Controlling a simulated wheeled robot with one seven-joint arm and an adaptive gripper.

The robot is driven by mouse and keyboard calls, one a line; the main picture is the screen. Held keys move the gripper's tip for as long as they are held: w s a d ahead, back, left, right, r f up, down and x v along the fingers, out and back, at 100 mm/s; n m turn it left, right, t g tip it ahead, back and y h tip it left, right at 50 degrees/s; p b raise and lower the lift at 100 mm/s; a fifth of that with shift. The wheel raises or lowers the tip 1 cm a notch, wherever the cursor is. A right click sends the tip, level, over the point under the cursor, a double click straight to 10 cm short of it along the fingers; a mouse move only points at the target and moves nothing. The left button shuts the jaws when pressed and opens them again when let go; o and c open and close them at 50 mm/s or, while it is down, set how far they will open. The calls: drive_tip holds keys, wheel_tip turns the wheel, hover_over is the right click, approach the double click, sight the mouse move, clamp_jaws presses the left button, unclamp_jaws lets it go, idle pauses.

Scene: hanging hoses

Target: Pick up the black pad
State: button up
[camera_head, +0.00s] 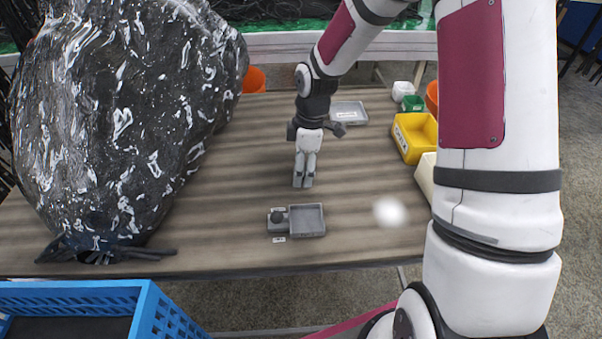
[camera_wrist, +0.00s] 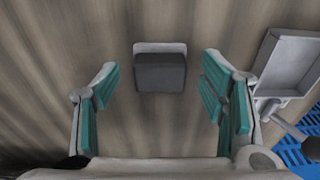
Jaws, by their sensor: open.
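A black pad (camera_wrist: 160,73), dark grey and squarish with a pale strip along its far edge, shows in the wrist view. My gripper (camera_wrist: 160,90) is open, with one teal-padded finger to each side of the pad and clear gaps between. Nothing is held. In the head view my gripper (camera_head: 303,182) points down over the middle of the table, and I cannot pick out the pad there; the gripper seems to hide it.
A grey tray (camera_head: 307,220) with a knobbed part (camera_head: 279,218) stands in front of my gripper. A large black bag (camera_head: 120,120) fills the table's left. A grey tray (camera_head: 349,112) and yellow bin (camera_head: 414,138) are behind right. A blue crate (camera_head: 150,310) is at front left.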

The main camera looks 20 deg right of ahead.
drive_tip(key=shift+f, duration=0.35)
drive_tip(key=shift+c, duration=0.6)
drive_tip(key=c, duration=1.1)
drive_tip(key=shift+r, duration=0.15)
drive_tip(key=shift+r, duration=0.6)
wheel_tip(320, 180, up, 2)
drive_tip(key=shift+r+p, duration=0.1)
drive_tip(key=shift+p, duration=0.35)
drive_tip(key=s+p, duration=0.1)
drive_tip(key=s, duration=0.4)
drive_tip(key=s+r, duration=0.1)
drive_tip(key=s, duration=0.4)
drive_tip(key=s+p, duration=0.1)
drive_tip(key=s, duration=0.5)
drive_tip(key=shift+r+p, duration=0.2)
drive_tip(key=shift+p, duration=0.1)
